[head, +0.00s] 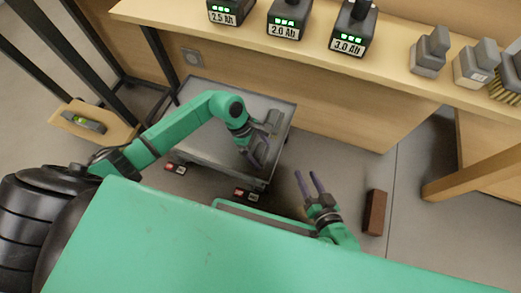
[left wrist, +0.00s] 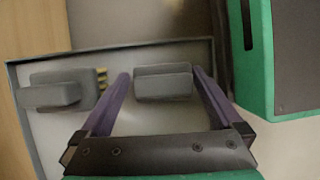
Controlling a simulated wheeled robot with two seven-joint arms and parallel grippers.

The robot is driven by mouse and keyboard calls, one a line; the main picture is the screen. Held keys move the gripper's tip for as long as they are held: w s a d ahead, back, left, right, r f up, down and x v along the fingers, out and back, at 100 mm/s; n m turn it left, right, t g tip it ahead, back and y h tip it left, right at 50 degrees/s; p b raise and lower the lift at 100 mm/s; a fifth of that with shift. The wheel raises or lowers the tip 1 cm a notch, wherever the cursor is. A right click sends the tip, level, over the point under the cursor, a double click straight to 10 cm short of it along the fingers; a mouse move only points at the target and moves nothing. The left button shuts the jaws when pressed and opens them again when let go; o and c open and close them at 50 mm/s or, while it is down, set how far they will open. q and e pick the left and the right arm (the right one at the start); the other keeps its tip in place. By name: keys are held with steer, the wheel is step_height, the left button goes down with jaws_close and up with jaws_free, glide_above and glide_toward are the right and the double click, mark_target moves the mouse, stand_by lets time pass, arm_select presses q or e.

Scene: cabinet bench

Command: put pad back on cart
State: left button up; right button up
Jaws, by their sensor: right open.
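The cart (head: 205,135) is a low grey tray on the floor in front of the bench. In the left wrist view its top (left wrist: 60,135) carries a grey block that looks like the pad (left wrist: 163,82). My left gripper (head: 258,158) is over the cart. In the left wrist view its purple fingers (left wrist: 161,76) are apart, one on each side of the pad, with narrow gaps showing. In the head view the left gripper mostly hides the pad. My right gripper (head: 309,184) is open and empty, right of the cart.
A grey brush with yellow bristles (left wrist: 62,90) lies on the cart beside the pad. The bench shelf (head: 190,28) holds several batteries and grey tools (head: 430,52). A brown brick (head: 375,212) lies on the floor at the right. A wooden board holds a level (head: 85,121) at the left.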

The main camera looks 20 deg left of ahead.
arm_select(q)
steer(key=p+v, duration=0.4)
steer(key=v, duration=0.8)
steer(key=shift+r, duration=0.15)
arm_select(e)
steer(key=shift+n+g, duration=0.3)
steer(key=shift+g, duration=0.2)
step_height(320, 180, up, 5)
steer(key=shift+d+r, duration=0.1)
